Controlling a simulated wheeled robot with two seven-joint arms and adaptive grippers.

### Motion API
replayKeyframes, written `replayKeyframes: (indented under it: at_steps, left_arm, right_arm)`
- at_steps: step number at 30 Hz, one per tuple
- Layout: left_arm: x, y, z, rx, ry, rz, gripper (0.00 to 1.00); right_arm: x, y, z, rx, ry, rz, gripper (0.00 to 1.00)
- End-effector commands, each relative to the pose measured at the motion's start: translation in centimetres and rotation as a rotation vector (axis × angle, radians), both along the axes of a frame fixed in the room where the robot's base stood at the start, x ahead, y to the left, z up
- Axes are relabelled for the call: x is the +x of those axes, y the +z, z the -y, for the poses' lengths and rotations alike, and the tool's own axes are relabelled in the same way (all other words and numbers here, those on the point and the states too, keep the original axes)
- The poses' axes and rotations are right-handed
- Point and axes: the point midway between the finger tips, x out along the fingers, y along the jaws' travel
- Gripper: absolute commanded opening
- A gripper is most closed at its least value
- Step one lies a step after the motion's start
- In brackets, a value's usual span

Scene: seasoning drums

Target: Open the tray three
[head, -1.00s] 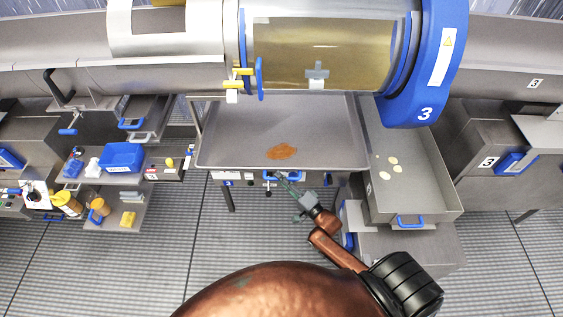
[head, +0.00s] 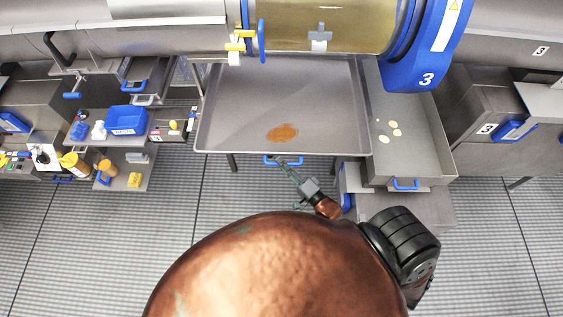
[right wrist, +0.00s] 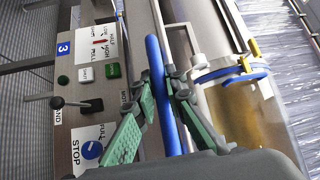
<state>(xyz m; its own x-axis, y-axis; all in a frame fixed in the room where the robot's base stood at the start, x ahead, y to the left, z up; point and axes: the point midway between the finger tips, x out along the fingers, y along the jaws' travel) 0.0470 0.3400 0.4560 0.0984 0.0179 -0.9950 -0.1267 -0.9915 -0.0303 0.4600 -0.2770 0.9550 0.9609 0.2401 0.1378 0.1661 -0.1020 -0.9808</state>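Tray three (head: 240,105) is a wide grey metal tray under the drum marked 3, with an orange-brown patch of powder (head: 283,132) on it. Its blue handle (head: 270,160) is at the front edge, and also shows as a blue bar (right wrist: 158,60) in the right wrist view. My right gripper (head: 284,167) reaches the handle from the front. In the right wrist view its green-padded fingers (right wrist: 162,92) lie on both sides of the bar, closed on it. My left gripper is not in view.
The blue-rimmed drum (head: 425,60) hangs above the tray. A side tray (head: 415,165) with pale pieces stands to the right. A shelf with a blue bin (head: 126,120) and bottles is at the left. The floor in front is clear.

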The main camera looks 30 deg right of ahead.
Motion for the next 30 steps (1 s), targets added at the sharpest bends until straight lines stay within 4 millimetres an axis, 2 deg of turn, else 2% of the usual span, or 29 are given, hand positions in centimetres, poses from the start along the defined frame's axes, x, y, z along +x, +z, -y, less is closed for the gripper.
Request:
replayKeyframes:
  at_steps: [3, 10, 14, 30]
  left_arm:
    - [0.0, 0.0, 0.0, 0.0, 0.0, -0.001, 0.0]
    - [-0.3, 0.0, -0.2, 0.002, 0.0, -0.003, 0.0]
    - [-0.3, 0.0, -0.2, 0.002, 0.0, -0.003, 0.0]
    - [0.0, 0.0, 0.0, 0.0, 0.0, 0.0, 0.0]
  right_arm:
    - [0.0, -0.1, 0.0, 0.0, 0.0, -0.001, 0.19]
    - [0.0, 0.0, 0.0, 0.0, 0.0, -0.001, 0.19]
    - [-0.7, -0.2, 0.2, 0.0, 0.0, -0.002, 0.19]
    - [-10.2, -1.6, 2.6, 0.0, 0.0, -0.004, 0.19]
